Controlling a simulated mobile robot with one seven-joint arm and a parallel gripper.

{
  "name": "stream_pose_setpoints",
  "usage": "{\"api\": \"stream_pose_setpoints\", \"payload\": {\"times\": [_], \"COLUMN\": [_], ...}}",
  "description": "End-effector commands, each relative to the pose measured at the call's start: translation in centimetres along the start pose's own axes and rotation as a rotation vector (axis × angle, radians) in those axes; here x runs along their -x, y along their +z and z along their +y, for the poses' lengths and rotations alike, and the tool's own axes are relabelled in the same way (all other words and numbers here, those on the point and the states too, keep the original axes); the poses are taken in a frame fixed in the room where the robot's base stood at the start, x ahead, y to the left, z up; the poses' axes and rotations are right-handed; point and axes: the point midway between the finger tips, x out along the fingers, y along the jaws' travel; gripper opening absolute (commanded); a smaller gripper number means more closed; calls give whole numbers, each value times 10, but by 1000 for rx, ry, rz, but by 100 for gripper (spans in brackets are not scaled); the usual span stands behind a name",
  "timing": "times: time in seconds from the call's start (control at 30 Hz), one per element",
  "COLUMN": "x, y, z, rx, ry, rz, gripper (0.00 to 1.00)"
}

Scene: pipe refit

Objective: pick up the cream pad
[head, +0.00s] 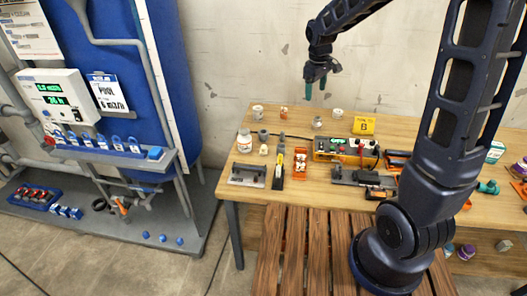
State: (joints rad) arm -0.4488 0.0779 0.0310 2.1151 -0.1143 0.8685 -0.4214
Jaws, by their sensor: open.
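My gripper (316,86) hangs in the air above the back of the wooden workbench (215,190), with its teal fingers apart and nothing visible between them. I cannot make out the cream pad for certain. A small cream-coloured piece (264,150) stands on the bench's left part, below and to the left of my gripper. Pale round pieces stand near the back edge, one at the left (258,111) and one below my gripper (337,113). All are too small to identify surely.
A white jar (244,141), a grey fixture (247,175), an orange tray (301,170), a yellow tester (345,151) and a yellow sign (364,125) crowd the bench. My arm hides part of its right side. A blue tank (160,60) with pipes stands left.

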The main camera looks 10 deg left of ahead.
Motion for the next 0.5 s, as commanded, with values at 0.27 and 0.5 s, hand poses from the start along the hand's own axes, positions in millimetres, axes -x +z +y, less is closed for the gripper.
{"api": "stream_pose_setpoints", "payload": {"times": [0.27,0.5], "x": [-65,-127], "y": [-76,-132], "z": [-34,-75], "rx": [222,410], "ry": [-29,-51], "rz": [-57,-101], "gripper": [71,71]}}
